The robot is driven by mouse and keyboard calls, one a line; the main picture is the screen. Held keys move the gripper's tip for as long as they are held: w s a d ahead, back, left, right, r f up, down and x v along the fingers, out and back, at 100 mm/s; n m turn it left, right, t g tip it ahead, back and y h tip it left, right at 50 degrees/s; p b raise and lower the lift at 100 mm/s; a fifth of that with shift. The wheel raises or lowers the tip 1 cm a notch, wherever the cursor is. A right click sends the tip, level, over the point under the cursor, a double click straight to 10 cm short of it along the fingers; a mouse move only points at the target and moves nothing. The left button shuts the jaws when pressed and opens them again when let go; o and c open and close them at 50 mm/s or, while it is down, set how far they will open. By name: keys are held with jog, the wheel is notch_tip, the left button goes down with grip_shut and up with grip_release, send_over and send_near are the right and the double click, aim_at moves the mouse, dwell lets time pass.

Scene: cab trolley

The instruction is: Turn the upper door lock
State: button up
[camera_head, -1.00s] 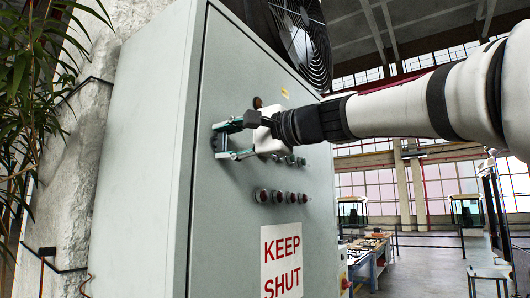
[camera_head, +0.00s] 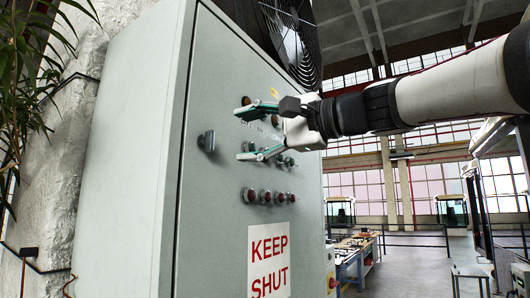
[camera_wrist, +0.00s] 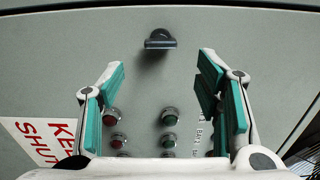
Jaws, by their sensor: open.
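The door lock (camera_head: 207,141) is a small dark handle on the upper left of the grey cabinet door (camera_head: 215,215). In the head view its grip looks roughly upright; in the wrist view the lock (camera_wrist: 160,41) shows as a bar lying across, near the top middle. My gripper (camera_head: 243,132) is open and empty, to the right of the lock and standing off from the door. In the wrist view my gripper's teal-padded fingers (camera_wrist: 163,68) are spread, with the lock beyond their tips and between their lines. Nothing touches the lock.
Red buttons (camera_head: 265,197) and green buttons (camera_wrist: 170,138) sit on the door. A KEEP SHUT sign (camera_head: 270,262) is below them. A fan guard (camera_head: 300,45) is at the cabinet's upper right. A workbench (camera_head: 355,255) stands farther back on the right.

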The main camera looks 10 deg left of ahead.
jog(key=v, duration=0.3)
jog(key=shift+s+d, duration=0.1)
jog(key=shift+d, duration=0.1)
dwell(0.3)
jog(key=s+d+f+n+h, duration=0.1)
jog(key=s+d+f+h, duration=0.4)
jog(key=d+f, duration=0.4)
jog(key=s+d+f+n+h+b, duration=0.1)
jog(key=s+d+f+h, duration=0.5)
jog(key=f, duration=1.5)
jog(key=s+d+f+n+g+h+b, duration=0.1)
jog(key=s+d+f+h, duration=0.4)
jog(key=d+f, duration=0.7)
notch_tip(320, 180, down, 4)
jog(key=shift+s+r+n+h, duration=0.1)
jog(key=shift+s+n+h, duration=0.2)
jog(key=shift+s+n, duration=0.45)
jog(key=shift+w+a, duration=0.1)
jog(key=shift+a, duration=0.05)
